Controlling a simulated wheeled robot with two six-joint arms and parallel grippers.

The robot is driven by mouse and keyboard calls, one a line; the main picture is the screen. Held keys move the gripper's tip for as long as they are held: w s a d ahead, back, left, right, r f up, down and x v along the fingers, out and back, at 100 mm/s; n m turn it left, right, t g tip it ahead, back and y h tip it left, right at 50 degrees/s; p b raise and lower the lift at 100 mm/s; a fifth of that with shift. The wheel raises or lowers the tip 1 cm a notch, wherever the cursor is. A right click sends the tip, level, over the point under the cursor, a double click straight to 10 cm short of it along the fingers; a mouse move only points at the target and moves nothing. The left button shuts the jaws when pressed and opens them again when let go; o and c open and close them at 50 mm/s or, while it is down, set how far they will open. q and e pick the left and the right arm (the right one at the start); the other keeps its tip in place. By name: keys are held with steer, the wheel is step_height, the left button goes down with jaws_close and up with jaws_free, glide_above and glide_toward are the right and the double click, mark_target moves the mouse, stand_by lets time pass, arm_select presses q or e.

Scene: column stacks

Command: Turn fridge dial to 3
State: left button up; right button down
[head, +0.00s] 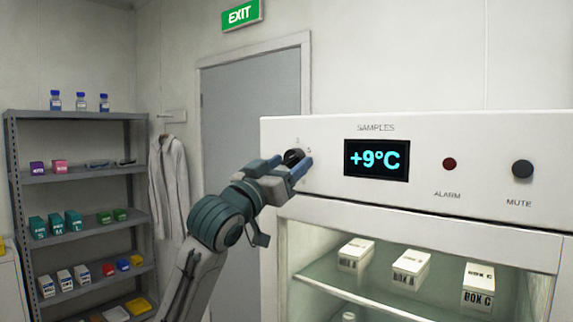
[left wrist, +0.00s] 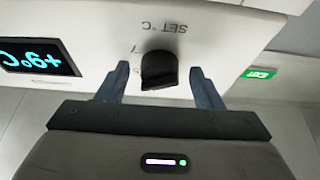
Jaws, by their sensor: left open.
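The white fridge panel (head: 430,140) carries a display (head: 377,159) reading +9°C under the word SAMPLES. The black dial (left wrist: 158,69) shows in the left wrist view below the label SET °C, which appears upside down. In the head view the dial (head: 293,156) is partly hidden by my left gripper (head: 290,170). My left gripper also shows in the left wrist view (left wrist: 158,85), open, with one finger on each side of the dial and a gap to each. The dial's setting cannot be read clearly. My right gripper is not in view.
A red alarm light (head: 449,164) and a dark mute knob (head: 522,169) sit right of the display. Below, the fridge compartment holds white boxes (head: 410,268) on a shelf. A grey rack (head: 80,180) with bottles and boxes, and a hanging coat (head: 170,185), stand at left.

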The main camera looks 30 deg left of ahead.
arm_select(q)
steer(key=c, duration=1)
steer(key=shift+o, duration=0.2)
steer(key=shift+d+n, duration=0.1)
steer(key=shift+n, duration=0.5)
steer(key=shift+n+y, duration=0.8)
steer(key=shift+n, duration=0.2)
steer(key=n, duration=0.1)
steer(key=n+y, duration=0.1)
steer(key=n, duration=0.1)
steer(key=n+y, duration=0.1)
steer(key=n, duration=0.1)
steer(key=shift+d+r+g, duration=0.15)
steer(key=shift+d+g, duration=0.1)
steer(key=shift+g, duration=0.15)
steer(key=n+g+y, duration=0.1)
steer(key=n, duration=0.3)
steer(key=n+g+y, duration=0.1)
steer(key=n+y, duration=0.1)
steer(key=n, duration=0.2)
steer(key=shift+d+r, duration=0.15)
steer(key=shift+r, duration=0.05)
steer(key=o, duration=1)
steer(key=shift+c, duration=0.2)
